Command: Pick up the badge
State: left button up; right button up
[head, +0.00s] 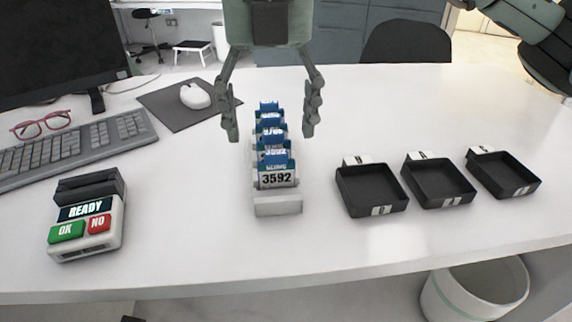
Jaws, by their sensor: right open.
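Several blue and white badges stand in a row, one behind another, in a white holder (277,206) at the middle of the white desk. The front badge (277,178) reads 3592; those behind it are partly hidden. My right gripper (270,122) comes in from the top of the head view, fingers pointing down. It is open and empty, with one finger on each side of the row's rear part, apart from the badges. My left gripper is not in view.
A reader (86,220) with READY, OK and NO stands at left. Three black trays (372,208) are at right. A keyboard (75,146), red glasses (40,124), a mouse (195,95) and a monitor (55,45) are at back left. A bin (450,300) stands below the desk.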

aim_at(276, 151)
jog(key=f, duration=0.7)
jog(key=shift+d+f, duration=0.15)
jog(key=shift+d, duration=0.1)
jog(key=c, duration=0.9)
